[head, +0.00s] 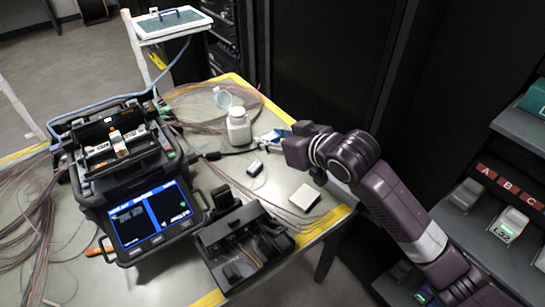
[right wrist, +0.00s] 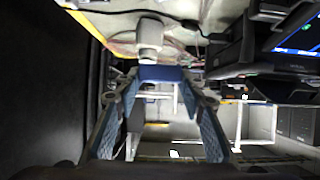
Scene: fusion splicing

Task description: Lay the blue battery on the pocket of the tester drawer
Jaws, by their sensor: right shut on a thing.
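My right gripper (head: 272,137) reaches in from the right over the table, near the white bottle. In the right wrist view its two fingers (right wrist: 162,88) are closed on a blue block, the blue battery (right wrist: 162,73), held across the fingertips. In the head view the battery is hard to tell from the bluish fingers. I cannot surely pick out the tester drawer or its pocket. A grey shelf (head: 463,225) at the right carries red labels A, B, C and several pale units, one with a green light (head: 505,232). My left gripper is not in view.
A fusion splicer (head: 150,225) with a lit screen stands on the table's left. Loose fibres lie on the left. A dark cabinet stands behind.

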